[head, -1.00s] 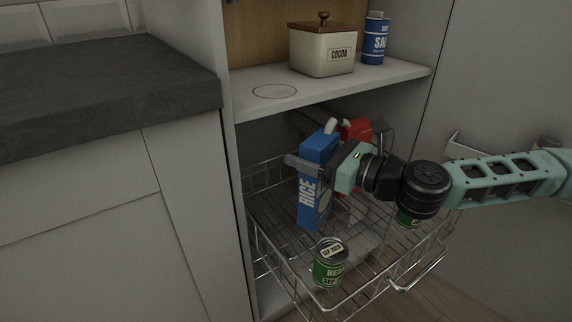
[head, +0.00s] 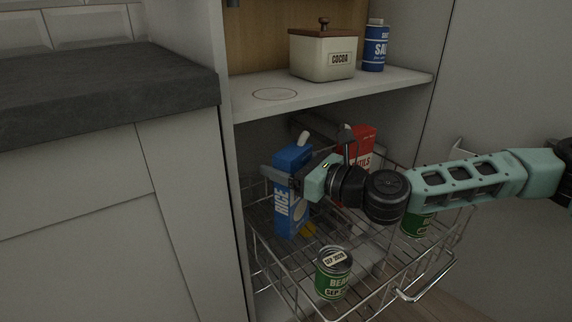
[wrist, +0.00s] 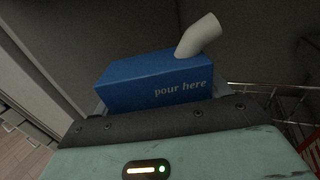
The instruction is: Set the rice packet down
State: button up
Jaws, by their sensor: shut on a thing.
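The rice packet (head: 291,196) is a blue upright box with white "RICE" lettering. It is in the back left part of the wire basket (head: 268,262); whether its base touches the basket floor I cannot tell. My gripper (head: 286,177) is shut on the upper part of the packet, reaching in from the right. In the wrist view, the packet's blue top (wrist: 155,82) with "pour here" and a white spout (wrist: 198,36) shows just beyond my gripper (wrist: 160,110).
A green bean can (head: 333,275) stands at the basket's front, another green can (head: 416,224) at right. A red packet (head: 358,142) is behind my arm. The shelf (head: 330,92) above holds a cocoa tin (head: 323,55) and a salt container (head: 375,48); a ring outline (head: 275,94) marks its bare left part.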

jog(key=shift+f, duration=0.1)
jog(key=o, duration=1.6)
jog(key=shift+o, duration=0.2)
jog(key=shift+r, duration=0.2)
jog(key=p+v, duration=0.2)
jog(key=v, duration=1)
jog(key=shift+p, duration=0.3)
jog(key=shift+f, duration=0.15)
